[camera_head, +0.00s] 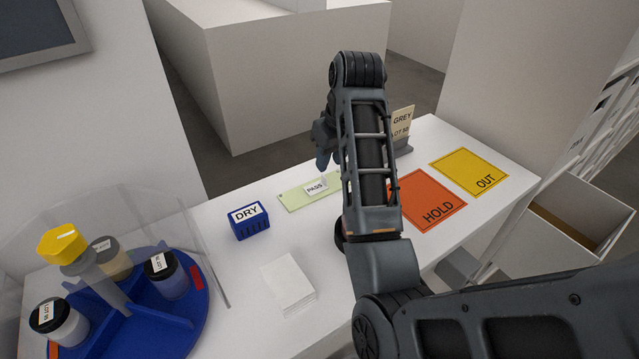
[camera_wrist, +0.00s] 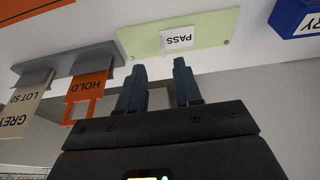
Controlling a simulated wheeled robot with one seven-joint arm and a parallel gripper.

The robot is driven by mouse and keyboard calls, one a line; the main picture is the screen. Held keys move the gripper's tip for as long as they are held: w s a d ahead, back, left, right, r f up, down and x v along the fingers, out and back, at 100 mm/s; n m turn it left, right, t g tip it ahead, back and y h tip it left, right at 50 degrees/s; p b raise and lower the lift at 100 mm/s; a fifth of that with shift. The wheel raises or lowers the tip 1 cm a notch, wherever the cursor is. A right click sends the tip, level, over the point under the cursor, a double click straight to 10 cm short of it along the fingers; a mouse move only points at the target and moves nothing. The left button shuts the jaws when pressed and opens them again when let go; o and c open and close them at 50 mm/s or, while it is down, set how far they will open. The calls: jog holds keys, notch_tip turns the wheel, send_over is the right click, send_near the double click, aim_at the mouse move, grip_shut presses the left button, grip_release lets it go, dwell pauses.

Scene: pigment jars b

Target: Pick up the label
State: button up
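A small white PASS label (camera_head: 316,188) lies on a pale green strip (camera_head: 293,199) on the white table. The label also shows in the wrist view (camera_wrist: 179,41), upside down, with a small white tab standing at one end. My gripper (camera_wrist: 159,64) is open, its two dark fingers apart with nothing between them. In the wrist view the fingertips point toward the strip and sit short of the label. In the head view my gripper (camera_head: 322,160) is mostly hidden behind my arm, close to the label.
A blue DRY block (camera_head: 250,228) and white card stack (camera_head: 288,280) stand nearby. A blue carousel (camera_head: 150,330) with jars is at left. Orange HOLD (camera_head: 425,198) and yellow OUT (camera_head: 470,170) mats lie right. A grey holder (camera_head: 402,148) carries a GREY card (camera_head: 403,120); an orange HOLD tag (camera_wrist: 87,88) stands beside it.

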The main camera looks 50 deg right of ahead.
aim_at(325, 178)
jog(key=shift+a+x, duration=0.1)
jog(key=shift+x, duration=1.3)
jog(key=shift+a+x, duration=0.15)
jog(key=shift+x, duration=1.2)
jog(key=shift+s, duration=0.1)
jog(key=shift+c, duration=0.5)
grip_shut()
